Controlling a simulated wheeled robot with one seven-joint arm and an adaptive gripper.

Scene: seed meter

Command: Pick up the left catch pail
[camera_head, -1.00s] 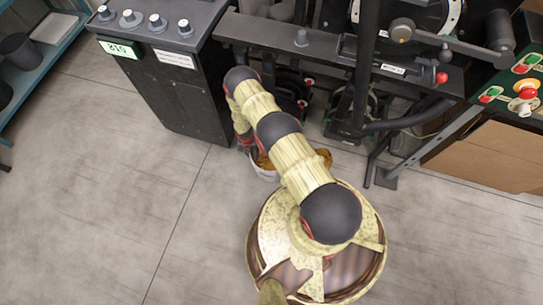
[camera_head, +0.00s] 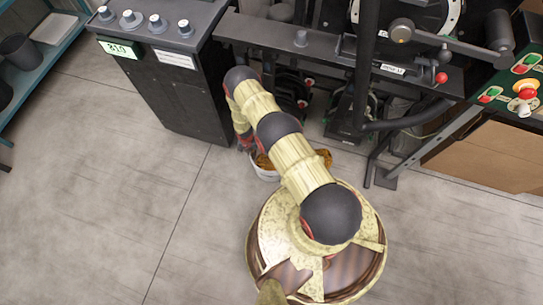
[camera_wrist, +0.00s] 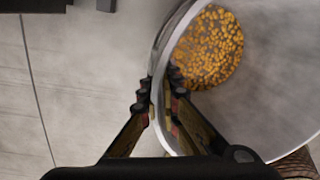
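The pale metal catch pail (camera_wrist: 262,85) has orange-yellow seed (camera_wrist: 208,48) on its bottom and fills the right of the wrist view. My gripper (camera_wrist: 161,85) straddles its near left wall, one finger outside and one inside. The fingertips are close together and appear to press on the wall. In the head view, part of the pail (camera_head: 265,176) shows at the lower left of my arm, on or near the floor. My arm hides most of it and the fingers there. I cannot tell from the frames whether it is clear of the floor.
A dark cabinet (camera_head: 175,95) with knobs and a green display (camera_head: 120,48) stands at the left. The black machine frame (camera_head: 330,55) overhangs behind my arm, with a leg (camera_head: 385,165) to the right. A blue shelf (camera_head: 45,65) is far left. Floor (camera_head: 100,200) is open at lower left.

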